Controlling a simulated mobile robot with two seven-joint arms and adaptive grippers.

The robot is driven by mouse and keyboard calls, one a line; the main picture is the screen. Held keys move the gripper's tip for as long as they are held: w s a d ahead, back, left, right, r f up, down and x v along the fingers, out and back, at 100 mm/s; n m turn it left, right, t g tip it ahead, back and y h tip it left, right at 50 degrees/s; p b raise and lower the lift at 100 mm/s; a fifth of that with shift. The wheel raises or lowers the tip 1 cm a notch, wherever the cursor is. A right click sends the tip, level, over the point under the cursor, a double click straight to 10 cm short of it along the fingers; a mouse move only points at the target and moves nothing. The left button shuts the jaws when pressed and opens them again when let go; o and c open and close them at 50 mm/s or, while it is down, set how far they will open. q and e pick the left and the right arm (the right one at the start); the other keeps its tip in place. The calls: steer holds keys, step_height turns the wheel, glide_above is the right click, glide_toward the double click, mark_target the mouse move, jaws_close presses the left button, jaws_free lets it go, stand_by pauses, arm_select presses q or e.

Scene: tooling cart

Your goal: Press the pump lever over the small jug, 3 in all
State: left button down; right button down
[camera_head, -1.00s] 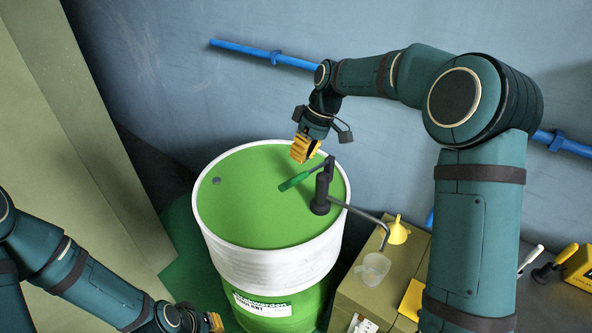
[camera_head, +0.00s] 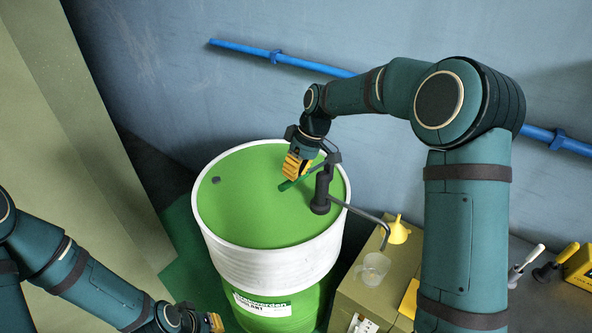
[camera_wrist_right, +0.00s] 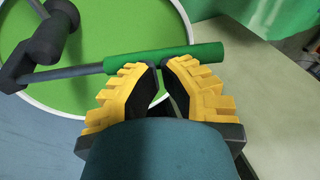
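The pump (camera_head: 321,192) stands dark on the green drum's lid, with its green-handled lever (camera_head: 285,186) reaching left. Its spout (camera_head: 366,216) bends down over the small clear jug (camera_head: 373,270); its fill level is unclear. My right gripper (camera_head: 291,175) is at the lever handle and covers part of it. In the right wrist view the handle (camera_wrist_right: 190,54) lies across just beyond the right fingertips (camera_wrist_right: 160,66), which are nearly together with nothing between them. Contact is hard to tell. My left gripper (camera_head: 213,322) is at the bottom edge, partly cut off.
The white-rimmed drum (camera_head: 270,260) fills the middle. The jug stands on an olive box (camera_head: 352,300) with a yellow funnel (camera_head: 397,232) behind it. A blue pipe (camera_head: 300,64) runs along the wall. Tools (camera_head: 525,262) lie at the right.

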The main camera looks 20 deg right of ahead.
step_height(320, 180, down, 11)
steer(key=s+a+t+h+b, duration=0.1)
steer(key=t+h+b, duration=0.1)
steer(key=b, duration=0.6)
steer(key=shift+s+r+h, duration=0.2)
steer(key=shift+s+h, duration=0.05)
steer(key=shift+h, duration=0.15)
steer(key=shift+a+f, duration=0.1)
steer(key=s+r+p, duration=0.3)
steer(key=r, duration=1.1)
steer(key=shift+s+a+r, duration=0.25)
steer(key=shift+a, duration=0.2)
